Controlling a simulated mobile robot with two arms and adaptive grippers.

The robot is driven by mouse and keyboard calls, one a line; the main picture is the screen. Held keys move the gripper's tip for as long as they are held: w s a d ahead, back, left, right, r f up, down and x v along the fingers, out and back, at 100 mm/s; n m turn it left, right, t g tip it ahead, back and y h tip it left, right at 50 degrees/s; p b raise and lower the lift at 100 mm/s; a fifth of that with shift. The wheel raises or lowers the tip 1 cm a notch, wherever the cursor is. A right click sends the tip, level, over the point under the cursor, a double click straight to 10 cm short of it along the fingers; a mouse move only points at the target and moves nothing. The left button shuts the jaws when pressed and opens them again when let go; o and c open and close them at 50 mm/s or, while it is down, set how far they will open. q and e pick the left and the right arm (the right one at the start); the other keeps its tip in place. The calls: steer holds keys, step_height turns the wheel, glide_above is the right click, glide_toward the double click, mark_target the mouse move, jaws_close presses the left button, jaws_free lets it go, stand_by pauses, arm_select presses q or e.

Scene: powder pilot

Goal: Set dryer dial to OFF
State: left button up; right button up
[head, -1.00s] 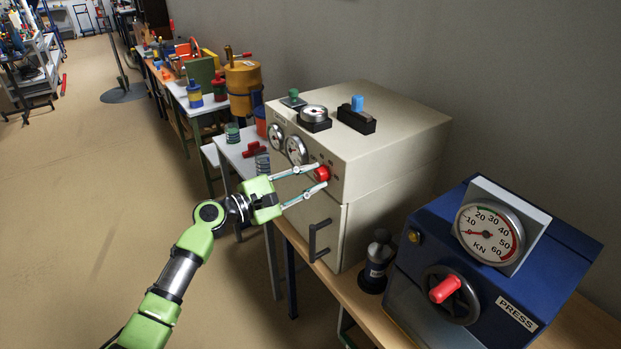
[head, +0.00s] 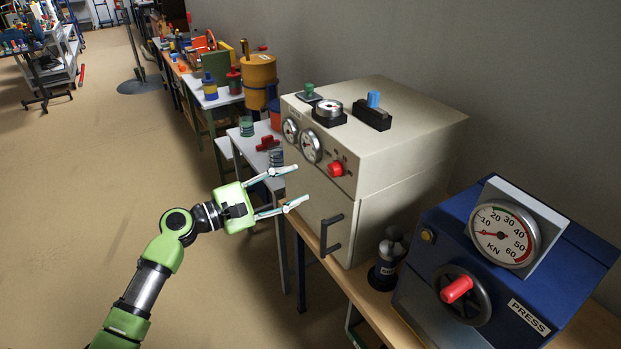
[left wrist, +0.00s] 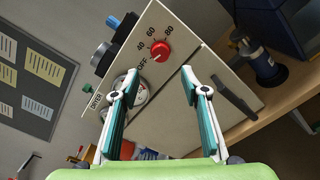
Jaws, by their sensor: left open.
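The dryer (head: 375,130) is a cream-white box with a red dial (head: 337,169) on its front. In the left wrist view the red dial (left wrist: 160,51) is ringed by the labels OFF, 40, 60 and 80. A small pale mark on its lower left seems to face OFF. My left gripper (head: 301,185) is open and empty, in front of the dryer and left of the dial, with a gap between. In the left wrist view its fingers (left wrist: 160,73) point toward the dial without touching it. My right gripper is not in view.
Round gauges (head: 311,146) sit left of the dial, and a black handle (head: 331,235) is on the dryer door below. A dark bottle-like object (head: 388,258) and a blue press (head: 500,265) stand to the right.

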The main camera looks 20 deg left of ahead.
arm_select(q)
steer(key=shift+v, duration=1.25)
steer(key=s+a+f+m+g+y+b, duration=0.1)
steer(key=f+y, duration=0.1)
steer(key=f, duration=0.9)
steer(key=s+a+f+g+y+b, duration=0.1)
steer(key=s+f+g+y, duration=0.1)
steer(key=f, duration=0.9)
steer(key=s+a+f+m+g+y+b, duration=0.1)
steer(key=a+f+y, duration=0.1)
steer(key=f, duration=1)
steer(key=s+d+f+m+g+y+b, duration=0.1)
steer(key=s+f+m+g+y, duration=0.15)
steer(key=s+f, duration=0.6)
steer(key=s+f+m+g+y, duration=0.1)
steer(key=s+f+m+g, duration=0.15)
steer(key=s+f, duration=0.65)
steer(key=s+d+f+m+g+b, duration=0.1)
steer(key=s+d+f+m+g, duration=0.1)
steer(key=s+f+m, duration=0.5)
steer(key=s+d+f+m+g+y+b, duration=0.1)
steer(key=s+d+f+m, duration=0.4)
steer(key=s+f, duration=0.8)
steer(key=s+m+g+b, duration=0.1)
steer(key=s+m, duration=0.1)
steer(key=s, duration=0.7)
steer(key=shift+f, duration=0.3)
